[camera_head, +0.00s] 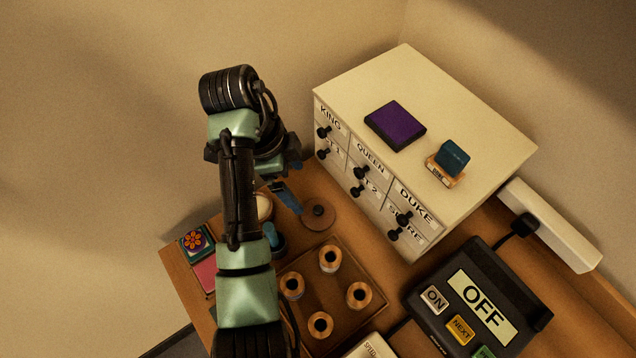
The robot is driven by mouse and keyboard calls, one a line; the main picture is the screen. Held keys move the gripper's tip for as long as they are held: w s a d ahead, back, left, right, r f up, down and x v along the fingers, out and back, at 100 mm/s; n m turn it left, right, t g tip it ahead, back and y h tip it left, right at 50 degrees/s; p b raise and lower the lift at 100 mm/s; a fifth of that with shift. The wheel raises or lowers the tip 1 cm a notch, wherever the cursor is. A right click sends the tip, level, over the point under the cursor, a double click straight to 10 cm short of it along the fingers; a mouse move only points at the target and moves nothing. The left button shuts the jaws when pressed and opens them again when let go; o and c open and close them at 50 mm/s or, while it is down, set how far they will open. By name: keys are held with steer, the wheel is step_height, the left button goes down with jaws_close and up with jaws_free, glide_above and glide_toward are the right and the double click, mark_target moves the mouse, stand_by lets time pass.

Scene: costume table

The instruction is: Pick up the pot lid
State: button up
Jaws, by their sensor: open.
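A round brown disc with a small dark knob, which looks like the pot lid (318,214), lies on the wooden table in front of the drawer cabinet. My gripper (287,199) points down just left of and above the lid in the picture. A blue finger shows beside the lid, with a gap between them in the picture; the other finger is mostly hidden by my arm. The gripper is open, and nothing shows between its fingers. A pale round pot-like thing (264,206) stands left of the gripper, partly covered by my arm.
The cream drawer cabinet (470,113) stands close behind the lid, its black knobs sticking out. A brown tray (337,289) with several spools is in front. A black button console (478,300) is at right. A blue-topped thing (274,241) stands beside my arm.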

steer(key=b, duration=0.4)
glide_above(316, 209)
steer(key=a, duration=0.2)
steer(key=f, duration=0.5)
steer(key=shift+s+a+f, duration=0.15)
steer(key=shift+s, duration=0.1)
steer(key=shift+f+p, duration=0.3)
steer(key=shift+d+p+x, duration=0.2)
steer(key=shift+p+x, duration=0.35)
steer(key=shift+x, duration=2.65)
steer(key=shift+w+r, duration=0.1)
steer(key=shift+w, duration=0.1)
steer(key=c, duration=1)
